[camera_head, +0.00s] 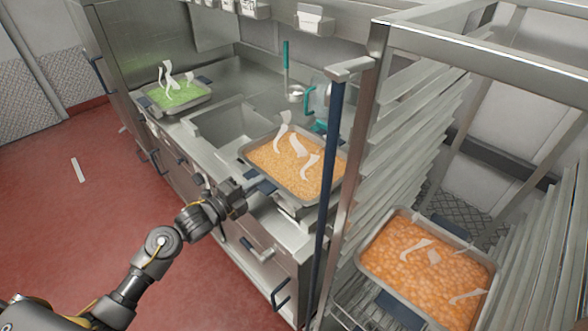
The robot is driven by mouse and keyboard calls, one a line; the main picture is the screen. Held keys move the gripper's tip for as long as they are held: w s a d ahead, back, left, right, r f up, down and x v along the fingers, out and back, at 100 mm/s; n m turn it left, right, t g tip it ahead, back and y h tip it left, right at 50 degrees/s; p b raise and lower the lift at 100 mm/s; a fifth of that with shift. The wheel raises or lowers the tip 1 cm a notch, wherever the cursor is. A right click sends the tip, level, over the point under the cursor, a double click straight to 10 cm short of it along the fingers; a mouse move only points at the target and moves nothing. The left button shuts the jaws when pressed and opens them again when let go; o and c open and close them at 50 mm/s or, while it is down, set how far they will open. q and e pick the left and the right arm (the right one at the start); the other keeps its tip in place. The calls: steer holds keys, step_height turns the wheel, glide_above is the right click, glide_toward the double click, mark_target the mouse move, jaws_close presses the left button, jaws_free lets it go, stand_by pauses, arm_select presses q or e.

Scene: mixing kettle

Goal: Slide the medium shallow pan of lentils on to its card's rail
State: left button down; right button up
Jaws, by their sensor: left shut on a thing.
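A shallow steel pan of tan, grainy food (285,160), which looks like the lentils, sits at the counter's front edge beside the rack. Pale wisps show over it. My left gripper (244,194) reaches in from the left and is shut on the pan's dark blue near handle (263,188). The fingertips are small and partly hidden. The tall steel rack (376,110) with its slanting rails (405,150) stands to the right. I cannot make out a card on any rail. My right gripper is not in view.
A pan of orange pieces (430,265) sits low in the rack. A pan of green food (178,94) stands on the far counter, beyond the sink (228,125). A dark blue upright bar (327,180) stands between the lentil pan and the rack. The red floor (60,190) at left is mostly clear.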

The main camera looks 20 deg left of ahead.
arm_select(q)
steer(key=shift+r+p, duration=1.2)
steer(key=shift+r, duration=0.85)
